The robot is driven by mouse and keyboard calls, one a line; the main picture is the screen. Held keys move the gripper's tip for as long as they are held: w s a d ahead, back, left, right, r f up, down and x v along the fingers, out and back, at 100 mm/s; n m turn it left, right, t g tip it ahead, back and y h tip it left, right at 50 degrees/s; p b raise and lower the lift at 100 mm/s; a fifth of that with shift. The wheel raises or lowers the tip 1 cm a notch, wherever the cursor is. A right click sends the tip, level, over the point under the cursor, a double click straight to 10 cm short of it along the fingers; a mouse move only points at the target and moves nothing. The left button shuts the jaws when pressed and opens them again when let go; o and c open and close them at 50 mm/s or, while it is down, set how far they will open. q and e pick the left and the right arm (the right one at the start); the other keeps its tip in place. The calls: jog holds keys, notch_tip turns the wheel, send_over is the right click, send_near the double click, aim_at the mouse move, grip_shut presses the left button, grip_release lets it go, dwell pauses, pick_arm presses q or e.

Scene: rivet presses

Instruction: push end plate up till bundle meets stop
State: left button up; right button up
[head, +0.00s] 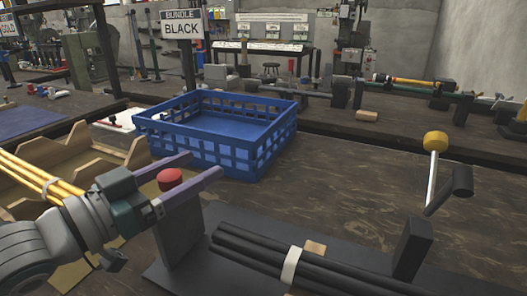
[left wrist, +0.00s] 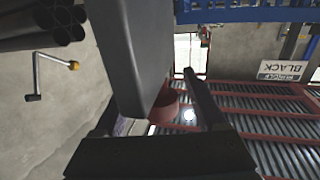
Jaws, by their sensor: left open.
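A dark grey upright end plate (head: 180,232) stands on a black base (head: 165,275), and it also shows in the left wrist view (left wrist: 128,50). A red knob (head: 170,179) sits by the plate's top and shows in the left wrist view (left wrist: 164,107). My left gripper (head: 205,165) is open, its purple fingers on either side of the knob; contact is unclear. The black tube bundle (head: 262,252), with a white band (head: 291,265), lies to the right of the plate. Its near ends look close to the plate; whether they touch is unclear. I cannot identify the stop. My right gripper is out of view.
A blue crate (head: 215,152) stands behind the gripper, with a "BUNDLE BLACK" sign (head: 182,25) behind it. A crank with a yellow knob (head: 436,141) rises at right beside a black block (head: 412,248). Yellow rods (head: 35,176) lie in a wooden rack at left. The bench beyond the bundle is mostly clear.

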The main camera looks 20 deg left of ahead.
pick_arm(q)
grip_shut()
dwell(0.7)
dwell(0.8)
